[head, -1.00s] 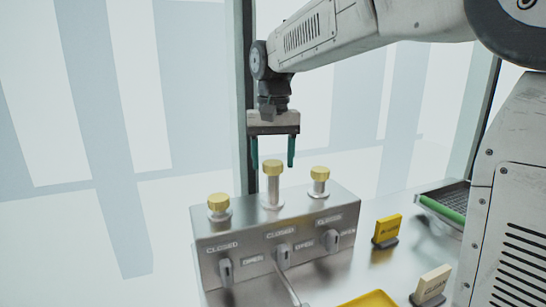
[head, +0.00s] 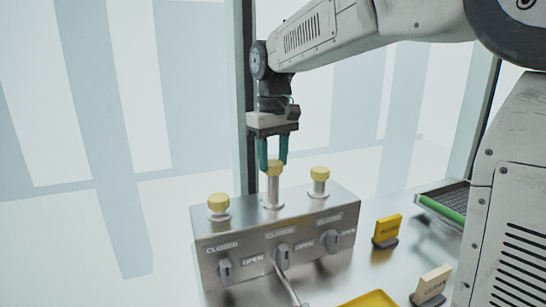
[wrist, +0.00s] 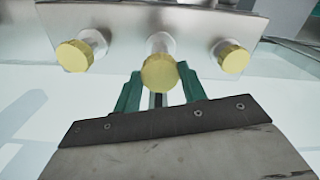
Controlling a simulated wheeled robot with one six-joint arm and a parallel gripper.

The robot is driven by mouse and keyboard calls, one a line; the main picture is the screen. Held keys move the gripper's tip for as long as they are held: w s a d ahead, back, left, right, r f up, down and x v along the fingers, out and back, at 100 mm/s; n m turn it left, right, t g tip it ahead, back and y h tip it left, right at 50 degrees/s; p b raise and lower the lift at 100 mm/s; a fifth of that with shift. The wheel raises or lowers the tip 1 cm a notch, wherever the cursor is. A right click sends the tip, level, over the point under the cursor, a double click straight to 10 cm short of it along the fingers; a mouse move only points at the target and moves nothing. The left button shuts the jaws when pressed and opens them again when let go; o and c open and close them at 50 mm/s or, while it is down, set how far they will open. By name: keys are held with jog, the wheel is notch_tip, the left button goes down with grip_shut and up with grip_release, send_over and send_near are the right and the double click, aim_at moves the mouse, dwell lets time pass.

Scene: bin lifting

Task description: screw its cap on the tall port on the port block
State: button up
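The port block (head: 240,240) is a grey metal box with three ports in a row on top. The tall port (head: 273,191) is the middle one, and its yellow knurled cap (head: 273,168) sits upright on its top. The cap also shows in the wrist view (wrist: 160,72). My gripper (head: 273,164) points down over the tall port. Its two green fingers stand on either side of the cap, close against it, and look shut on it. The wrist view shows the fingertips (wrist: 160,82) at the cap's sides. The threads under the cap are hidden.
Shorter ports with yellow caps stand left (head: 218,202) and right (head: 319,174) of the tall port. Levers with CLOSED and OPEN labels line the block's front. A yellow sign (head: 387,230), a cream sign (head: 433,284) and a yellow tray (head: 370,300) are to the right.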

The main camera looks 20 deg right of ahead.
jog(key=shift+c, duration=0.8)
jog(key=m, duration=1.2)
jog(key=shift+m, duration=0.4)
jog(key=o, duration=0.8)
jog(key=n, duration=1.2)
jog(key=shift+n, duration=0.4)
